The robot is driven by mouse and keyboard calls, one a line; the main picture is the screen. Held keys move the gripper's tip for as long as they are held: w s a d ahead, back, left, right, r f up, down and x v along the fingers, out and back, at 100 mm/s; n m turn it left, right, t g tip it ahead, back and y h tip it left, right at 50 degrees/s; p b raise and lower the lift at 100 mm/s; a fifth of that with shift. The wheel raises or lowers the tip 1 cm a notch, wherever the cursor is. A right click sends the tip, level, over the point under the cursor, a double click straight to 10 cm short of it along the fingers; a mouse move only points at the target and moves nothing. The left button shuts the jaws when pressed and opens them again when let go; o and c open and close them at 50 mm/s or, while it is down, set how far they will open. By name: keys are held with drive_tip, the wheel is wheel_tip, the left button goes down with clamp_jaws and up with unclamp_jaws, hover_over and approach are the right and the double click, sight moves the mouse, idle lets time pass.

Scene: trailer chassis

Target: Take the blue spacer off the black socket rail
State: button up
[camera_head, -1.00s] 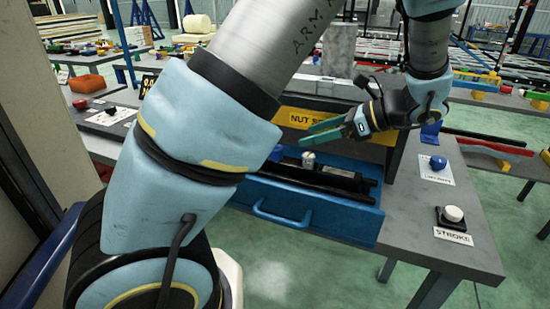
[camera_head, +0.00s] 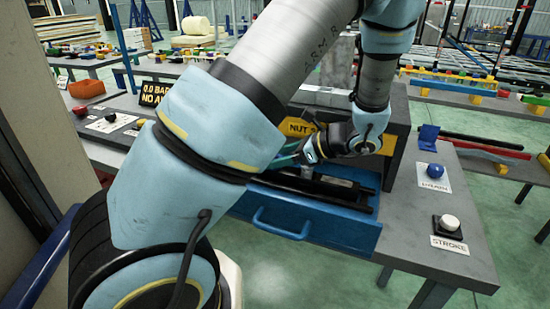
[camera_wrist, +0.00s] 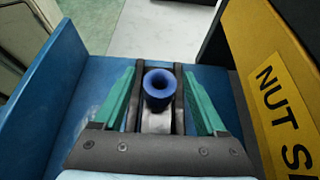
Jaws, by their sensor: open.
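The blue spacer (camera_wrist: 158,88) shows in the wrist view as a hollow blue ring with a dark bore. It stands in line with the black socket rail (camera_wrist: 140,75), between my gripper's two green fingers (camera_wrist: 160,95). My gripper is open, with a gap on each side of the spacer. In the head view, my gripper (camera_head: 290,157) is low over the open blue drawer, and my arm hides part of it. The black rail (camera_head: 335,190) lies in the drawer there. I cannot make out the spacer in the head view.
The blue drawer (camera_head: 310,222) is pulled out from a cabinet with a yellow label (camera_head: 297,127). Its blue side wall (camera_wrist: 50,85) rises at left in the wrist view. A blue knob (camera_head: 435,170) and a white button (camera_head: 449,222) stand on the grey bench at right.

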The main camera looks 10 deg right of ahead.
drive_tip(key=shift+a+f, duration=0.1)
clamp_jaws()
idle(0.6)
